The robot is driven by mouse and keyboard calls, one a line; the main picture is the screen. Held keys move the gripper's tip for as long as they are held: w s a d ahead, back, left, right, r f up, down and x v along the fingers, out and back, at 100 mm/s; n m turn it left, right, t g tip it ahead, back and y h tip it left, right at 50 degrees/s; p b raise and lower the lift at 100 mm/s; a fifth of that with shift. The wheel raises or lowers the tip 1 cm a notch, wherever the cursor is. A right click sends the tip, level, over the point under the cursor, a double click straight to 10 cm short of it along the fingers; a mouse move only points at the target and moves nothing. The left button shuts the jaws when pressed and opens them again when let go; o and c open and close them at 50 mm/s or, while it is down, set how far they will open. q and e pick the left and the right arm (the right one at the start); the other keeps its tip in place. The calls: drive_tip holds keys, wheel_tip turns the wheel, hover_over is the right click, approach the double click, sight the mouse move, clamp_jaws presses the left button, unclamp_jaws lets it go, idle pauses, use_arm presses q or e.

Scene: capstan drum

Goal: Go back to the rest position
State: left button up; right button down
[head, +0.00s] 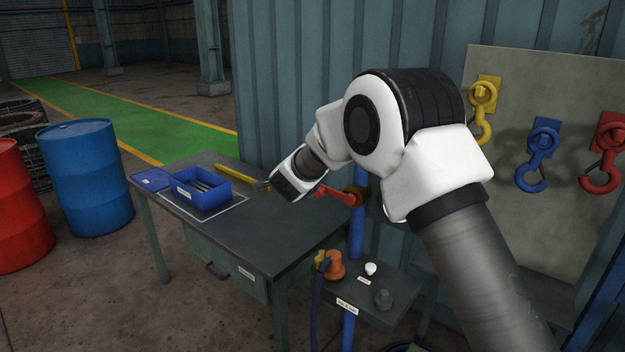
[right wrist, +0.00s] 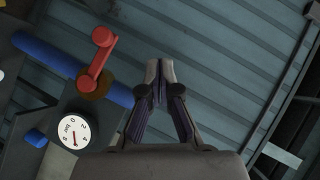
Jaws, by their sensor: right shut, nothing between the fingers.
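My right arm reaches in from the lower right of the head view. Its gripper (head: 262,185) is over the back right part of the workbench (head: 275,235). In the right wrist view the fingertips (right wrist: 160,72) meet, with nothing between them. A red lever (right wrist: 98,62) on a blue pipe (right wrist: 45,55) is to the left of the fingers and apart from them. In the head view the red lever (head: 335,194) shows just below my forearm, and part of the pipe is hidden. My left gripper is not in view.
A blue open box (head: 215,198) and a yellow bar (head: 237,173) are on the bench. A small side shelf (head: 385,315) holds an orange fitting (head: 334,265). A round gauge (right wrist: 73,133) is near the lever. Blue (head: 87,175) and red (head: 18,215) barrels stand left; hooks (head: 540,155) hang right.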

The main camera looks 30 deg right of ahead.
drive_tip(key=shift+s+a+r, duration=0.55)
drive_tip(key=shift+a+r, duration=0.25)
drive_tip(key=shift+w+d+f, duration=0.1)
